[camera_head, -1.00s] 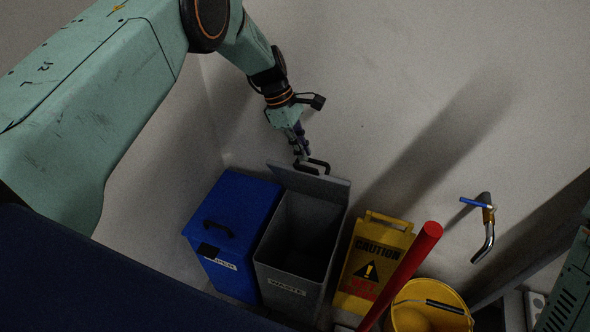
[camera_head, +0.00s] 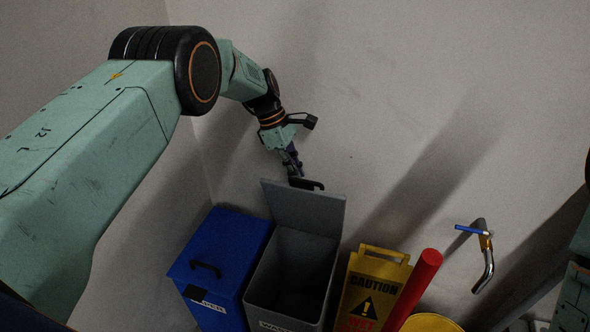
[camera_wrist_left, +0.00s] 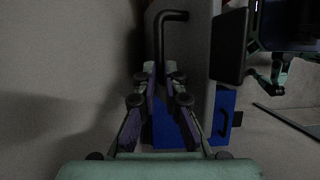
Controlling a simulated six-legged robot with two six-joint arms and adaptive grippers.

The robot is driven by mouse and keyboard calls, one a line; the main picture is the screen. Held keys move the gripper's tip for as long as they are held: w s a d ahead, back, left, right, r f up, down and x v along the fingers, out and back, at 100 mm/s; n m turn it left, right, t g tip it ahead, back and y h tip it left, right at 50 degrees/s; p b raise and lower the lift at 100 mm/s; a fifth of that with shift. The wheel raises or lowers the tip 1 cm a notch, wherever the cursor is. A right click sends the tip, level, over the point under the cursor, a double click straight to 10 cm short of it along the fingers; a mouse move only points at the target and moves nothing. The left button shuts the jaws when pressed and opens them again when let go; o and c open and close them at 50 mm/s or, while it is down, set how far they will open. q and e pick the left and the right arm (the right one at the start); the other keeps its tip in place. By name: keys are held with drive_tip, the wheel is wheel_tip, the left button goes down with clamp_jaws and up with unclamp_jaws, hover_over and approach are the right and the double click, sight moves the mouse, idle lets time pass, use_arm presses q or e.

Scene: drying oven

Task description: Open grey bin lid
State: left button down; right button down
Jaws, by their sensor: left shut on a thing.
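The grey bin (camera_head: 278,298) stands between a blue bin and a yellow caution sign, with its dark inside showing. Its grey lid (camera_head: 305,208) stands raised, roughly upright, at the back of the opening. The black lid handle (camera_head: 312,184) is at the lid's top edge, partly hidden by the fingers. My left gripper (camera_head: 296,176) is shut on this handle. In the left wrist view the handle (camera_wrist_left: 159,38) runs down between the fingertips of my left gripper (camera_wrist_left: 160,78), beside the grey lid (camera_wrist_left: 194,45). My right gripper is not in view in the head view.
The blue bin (camera_head: 226,250), its lid closed, stands close at the left. The yellow caution sign (camera_head: 372,290) and a red pole (camera_head: 415,285) are close at the right, with a yellow bucket (camera_head: 432,322) beyond. A metal wall fixture (camera_head: 486,255) is farther right. The pale wall is behind.

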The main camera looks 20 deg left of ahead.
use_arm(q)
drive_tip(key=c, duration=1.8)
unclamp_jaws()
drive_tip(key=shift+s+f, duration=0.25)
drive_tip(key=shift+f, duration=0.3)
drive_tip(key=shift+s+f, duration=0.25)
drive_tip(key=shift+f, duration=0.3)
drive_tip(key=o, duration=0.4)
drive_tip(key=shift+w+f, duration=0.3)
drive_tip(key=shift+w, duration=0.05)
drive_tip(key=shift+s+a+r, duration=0.1)
drive_tip(key=shift+a+r, duration=0.05)
drive_tip(key=shift+r, duration=0.05)
drive_tip(key=shift+w, duration=0.2)
drive_tip(key=shift+a+r, duration=0.1)
drive_tip(key=shift+r, duration=0.15)
drive_tip(key=v, duration=1.1)
drive_tip(key=shift+d+r, duration=0.25)
drive_tip(key=shift+r, duration=0.2)
